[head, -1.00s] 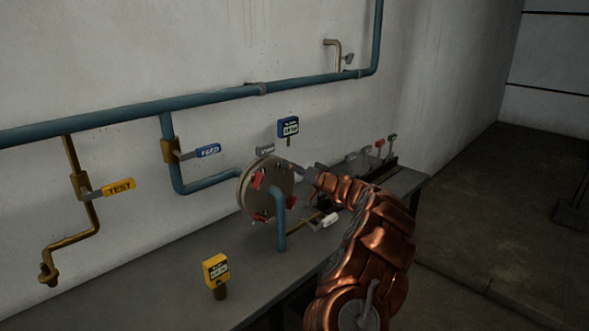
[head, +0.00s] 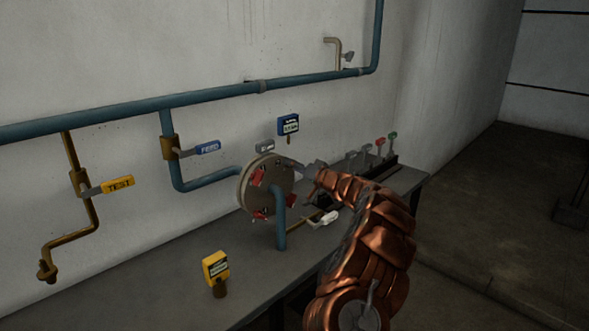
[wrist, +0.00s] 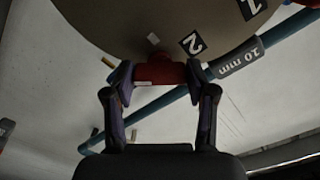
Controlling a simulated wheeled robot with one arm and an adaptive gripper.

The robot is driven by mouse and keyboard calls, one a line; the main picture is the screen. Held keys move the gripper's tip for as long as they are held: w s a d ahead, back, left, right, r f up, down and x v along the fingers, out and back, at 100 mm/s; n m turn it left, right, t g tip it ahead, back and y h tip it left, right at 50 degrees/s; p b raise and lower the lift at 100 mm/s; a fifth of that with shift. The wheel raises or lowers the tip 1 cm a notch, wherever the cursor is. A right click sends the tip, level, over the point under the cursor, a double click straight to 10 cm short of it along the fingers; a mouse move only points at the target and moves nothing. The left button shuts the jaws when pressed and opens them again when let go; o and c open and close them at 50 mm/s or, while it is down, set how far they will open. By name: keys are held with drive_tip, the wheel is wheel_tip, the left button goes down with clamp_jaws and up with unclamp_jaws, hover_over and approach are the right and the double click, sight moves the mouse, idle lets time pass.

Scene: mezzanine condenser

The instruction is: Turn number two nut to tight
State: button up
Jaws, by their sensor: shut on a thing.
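The round flange (head: 267,183) stands on the bench with several red nuts around its rim. In the wrist view the flange face (wrist: 160,30) fills the top, with a black tag "2" (wrist: 193,44) and a tag "1" (wrist: 250,8). My gripper (wrist: 160,78) is shut on the red nut (wrist: 158,70) beside tag 2, one finger on each side of it. In the head view my gripper (head: 302,168) reaches the flange's right edge, and the held nut is hidden there.
A blue pipe (head: 280,225) runs from the flange face to the bench. Yellow TEST (head: 118,184) and blue FEED (head: 208,147) handles are on the left. A yellow gauge (head: 216,268) stands at the front. A white handle (head: 325,219) is below my arm.

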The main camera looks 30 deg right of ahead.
drive_tip(key=shift+f+b, duration=0.15)
drive_tip(key=shift+b, duration=0.3)
drive_tip(key=m+b, duration=0.3)
drive_tip(key=shift+f+b, duration=0.1)
drive_tip(key=shift+b, duration=0.25)
drive_tip(key=m, duration=1.3)
drive_tip(key=shift+r, duration=0.3)
drive_tip(key=o, duration=1.2)
drive_tip(key=shift+c, duration=0.2)
